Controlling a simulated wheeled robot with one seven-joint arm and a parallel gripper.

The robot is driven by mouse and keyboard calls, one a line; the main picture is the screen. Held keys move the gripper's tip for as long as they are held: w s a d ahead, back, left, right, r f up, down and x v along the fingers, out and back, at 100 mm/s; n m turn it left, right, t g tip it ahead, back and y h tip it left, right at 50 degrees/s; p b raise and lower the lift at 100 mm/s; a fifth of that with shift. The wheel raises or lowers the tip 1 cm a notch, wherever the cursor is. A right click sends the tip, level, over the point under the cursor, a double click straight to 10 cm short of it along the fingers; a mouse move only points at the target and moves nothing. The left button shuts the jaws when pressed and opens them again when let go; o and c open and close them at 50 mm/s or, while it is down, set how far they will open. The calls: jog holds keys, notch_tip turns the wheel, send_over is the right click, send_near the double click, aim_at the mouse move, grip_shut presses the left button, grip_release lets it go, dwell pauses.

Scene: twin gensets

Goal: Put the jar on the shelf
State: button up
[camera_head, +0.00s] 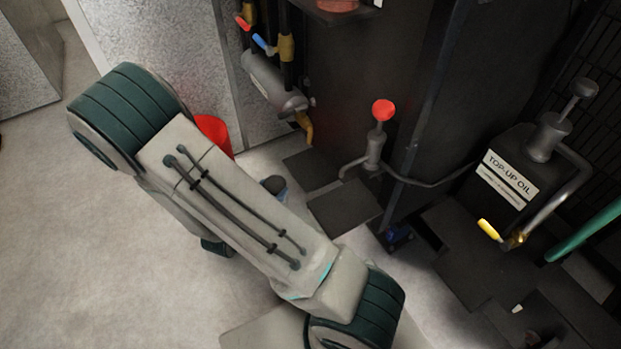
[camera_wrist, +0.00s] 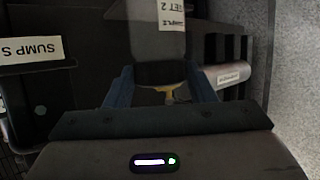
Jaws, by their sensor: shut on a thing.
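In the wrist view my gripper (camera_wrist: 160,78) shows its two blue fingers on either side of a grey, see-through jar (camera_wrist: 155,42). In the head view my arm crosses the middle, and I cannot make out the gripper or jar there. I cannot identify the shelf for certain in either view.
A dark machine with a red-knobbed pump (camera_head: 383,112) stands right of my arm. Further right is a "TOP-UP OIL" tank (camera_head: 508,176) with pipes. A red object (camera_head: 213,130) is partly behind my arm. The wrist view shows a "SUMP S..." sign (camera_wrist: 32,55). Pale floor at left is clear.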

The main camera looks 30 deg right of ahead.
jog(key=shift+m+g, duration=0.3)
jog(key=shift+g, duration=0.1)
jog(key=w+d, duration=0.3)
jog(key=d, duration=0.2)
jog(key=w+d+f+b, duration=0.1)
jog(key=w+d, duration=0.2)
jog(key=d, duration=0.2)
jog(key=w+d+b, duration=0.1)
jog(key=w+d, duration=0.2)
jog(key=d, duration=0.2)
jog(key=shift+w+f, duration=0.1)
jog(key=shift+f, duration=0.3)
jog(key=shift+a+r, duration=0.1)
jog(key=shift+a, duration=0.05)
jog(key=shift+f+b, duration=0.25)
jog(key=shift+b, duration=0.1)
jog(key=o, duration=1.3)
jog(key=shift+r, duration=0.1)
